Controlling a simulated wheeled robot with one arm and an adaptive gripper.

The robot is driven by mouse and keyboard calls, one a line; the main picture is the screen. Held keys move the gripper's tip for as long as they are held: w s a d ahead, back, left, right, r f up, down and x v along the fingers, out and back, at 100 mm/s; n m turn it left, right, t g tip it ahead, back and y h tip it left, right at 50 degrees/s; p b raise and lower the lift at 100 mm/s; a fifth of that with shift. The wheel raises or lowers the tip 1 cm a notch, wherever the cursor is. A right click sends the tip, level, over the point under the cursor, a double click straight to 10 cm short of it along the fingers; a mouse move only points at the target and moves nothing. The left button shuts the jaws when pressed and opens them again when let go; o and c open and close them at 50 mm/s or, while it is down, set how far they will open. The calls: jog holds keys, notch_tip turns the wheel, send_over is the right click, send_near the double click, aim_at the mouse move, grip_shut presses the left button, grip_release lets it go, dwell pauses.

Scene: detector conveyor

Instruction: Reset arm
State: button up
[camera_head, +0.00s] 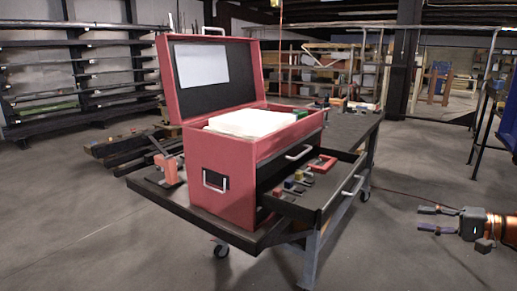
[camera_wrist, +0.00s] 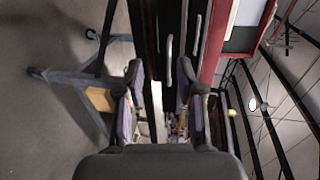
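My gripper (camera_head: 424,219) is at the right of the head view, out in free space to the right of the workbench. Its two fingers are spread apart with nothing between them. The wrist view also shows my gripper (camera_wrist: 160,80) open and empty. A red toolbox (camera_head: 222,163) stands on the bench with its lid raised and a pale block of material in its top. Its lower drawer (camera_head: 314,205) is pulled out to the right.
The wheeled workbench (camera_head: 232,236) has a dark top with small items at its far end. Several small coloured items and a red bracket-shaped piece (camera_head: 322,164) lie in the drawer. Floor around my gripper is clear.

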jog(key=s+a+n+g+h+p, duration=0.1)
jog(key=s+a+n+g, duration=0.2)
jog(key=a, duration=0.7)
jog(key=s+a+g+h, duration=0.1)
jog(key=s+a+g, duration=0.25)
jog(key=a, duration=0.55)
jog(key=s+a+n+g+h+p, duration=0.1)
jog(key=s+a+n+g, duration=0.2)
jog(key=a, duration=0.7)
jog(key=s+a+f+g+h+p, duration=0.1)
jog(key=s+a+f+h, duration=0.1)
jog(key=s, duration=0.5)
jog(key=s+a+f+g+h, duration=0.1)
jog(key=s+h, duration=0.2)
jog(key=s, duration=0.3)
jog(key=s+d+f+h, duration=0.2)
jog(key=s, duration=0.4)
jog(key=s+d+f+n+h+p, duration=0.1)
jog(key=s+d+f+h, duration=0.1)
jog(key=s, duration=0.3)
jog(key=shift+s+d+h, duration=0.3)
jog(key=shift+s+d, duration=0.05)
jog(key=shift+d, duration=0.5)
